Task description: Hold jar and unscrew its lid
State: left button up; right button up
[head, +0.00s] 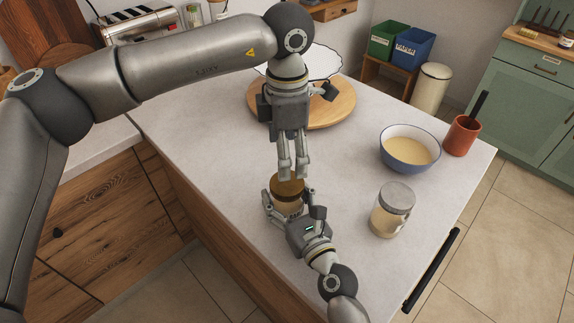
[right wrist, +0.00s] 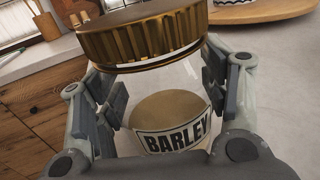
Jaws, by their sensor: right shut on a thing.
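The clear glass jar (right wrist: 165,95) has a BARLEY label and tan contents. Its ribbed gold-brown lid (head: 287,187) sits on top; in the right wrist view the lid (right wrist: 145,38) is on the jar's mouth. My right gripper (head: 287,203) comes from below in the head view and is shut on the jar's body, with one finger on each side. My left gripper (head: 293,176) points straight down just above the lid. A narrow gap shows between its two fingers, and nothing is held in them. Most of the jar's body is hidden in the head view.
A round wooden board (head: 345,103) lies at the back. The counter's right edge (head: 455,220) is close.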

aim_at(287, 182)
pick_arm(q)
jog(key=m, duration=1.2)
jog(key=shift+m, duration=0.3)
jog(key=m, duration=1.2)
jog(key=shift+f, duration=4.05)
pick_arm(e)
jog(key=shift+f, duration=0.1)
pick_arm(q)
jog(key=shift+c, duration=0.2)
